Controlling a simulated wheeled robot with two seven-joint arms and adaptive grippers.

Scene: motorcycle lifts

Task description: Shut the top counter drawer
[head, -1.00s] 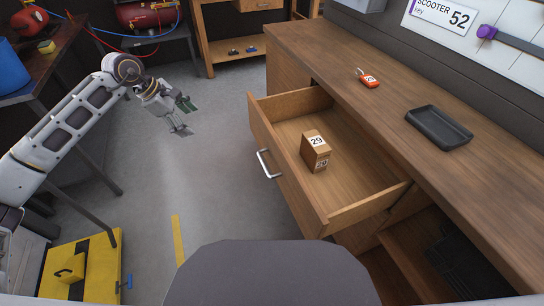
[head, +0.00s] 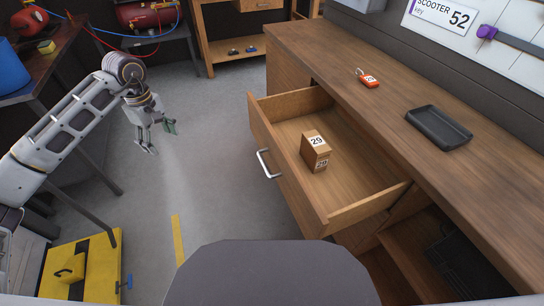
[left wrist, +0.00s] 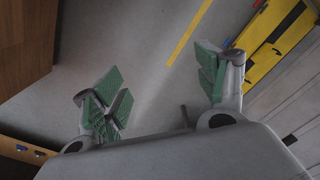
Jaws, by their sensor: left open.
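The top counter drawer (head: 290,190) stands pulled well out from the wooden counter (head: 400,120) in the head view. Its front faces left and carries a silver bar handle (head: 265,164). A small brown box (head: 315,152) marked 29 sits inside the drawer. My left gripper (head: 158,139) is open and empty, pointing down over the floor to the left of the drawer, clearly apart from the handle. Its green-padded fingers (left wrist: 160,92) show spread over bare floor in the left wrist view. My right gripper is in neither view.
An orange key tag (head: 368,79) and a black tray (head: 439,127) lie on the counter top. A yellow platform (head: 100,258) stands at lower left. A red compressor (head: 146,15) is at the back. The grey floor left of the drawer is clear.

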